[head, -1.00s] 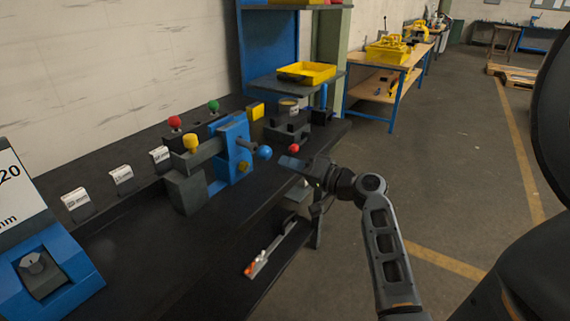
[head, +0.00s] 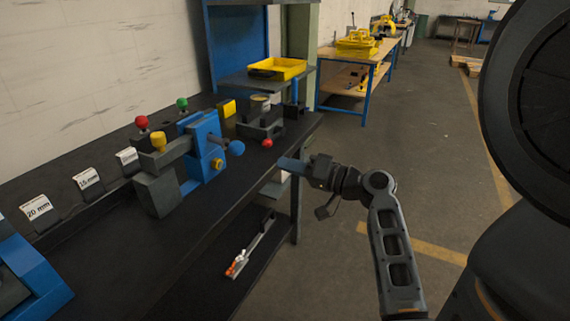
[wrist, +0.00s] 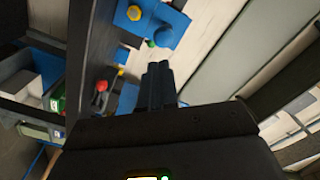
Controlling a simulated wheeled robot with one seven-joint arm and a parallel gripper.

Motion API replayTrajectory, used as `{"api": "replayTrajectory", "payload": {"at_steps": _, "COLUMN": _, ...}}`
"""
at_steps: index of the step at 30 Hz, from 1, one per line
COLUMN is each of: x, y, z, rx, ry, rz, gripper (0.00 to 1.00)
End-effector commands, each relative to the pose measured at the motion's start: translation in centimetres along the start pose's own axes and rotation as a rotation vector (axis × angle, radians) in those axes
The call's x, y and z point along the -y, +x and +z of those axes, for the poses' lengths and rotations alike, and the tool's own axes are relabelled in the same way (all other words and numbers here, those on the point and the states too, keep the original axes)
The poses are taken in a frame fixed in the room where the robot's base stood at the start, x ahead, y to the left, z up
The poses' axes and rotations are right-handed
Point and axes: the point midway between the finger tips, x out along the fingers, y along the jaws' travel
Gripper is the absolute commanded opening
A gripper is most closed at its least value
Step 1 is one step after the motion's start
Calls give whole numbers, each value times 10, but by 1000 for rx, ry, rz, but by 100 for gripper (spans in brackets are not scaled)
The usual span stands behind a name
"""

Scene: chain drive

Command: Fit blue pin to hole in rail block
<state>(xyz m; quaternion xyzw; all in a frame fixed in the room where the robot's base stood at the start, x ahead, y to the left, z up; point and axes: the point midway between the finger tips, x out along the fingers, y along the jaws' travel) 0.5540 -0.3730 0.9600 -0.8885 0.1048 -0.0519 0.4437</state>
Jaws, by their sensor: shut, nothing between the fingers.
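The blue pin shows as a blue ball (head: 237,147) on a short grey shaft. It sticks out sideways at the blue upright block (head: 205,135) of the bench fixture; how deep it sits, and its hole, cannot be seen. A grey rail block (head: 158,190) stands beside the upright. My gripper (head: 284,163) is shut and empty, to the right of the blue ball and clear of it, near the bench's edge. In the wrist view, the shut fingers (wrist: 158,75) point toward the blue ball (wrist: 164,36), apart from it.
A red ball (head: 267,142) is by a dark block further back. White size labels (head: 88,180) line the bench. Open floor (head: 340,195) lies to the right.

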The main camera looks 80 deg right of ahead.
Motion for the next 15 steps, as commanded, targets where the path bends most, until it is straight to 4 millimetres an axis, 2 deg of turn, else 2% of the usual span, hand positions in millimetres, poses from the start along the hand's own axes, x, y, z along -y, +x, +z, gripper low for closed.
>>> {"api": "replayTrajectory", "payload": {"at_steps": 5, "x": 1, "y": 10, "z": -2, "rx": -5, "ry": -178, "rz": 0, "gripper": 0}}
{"api": "replayTrajectory", "payload": {"at_steps": 15, "x": 2, "y": 34, "z": -3, "rx": -4, "ry": -647, "rz": 2, "gripper": 0}}
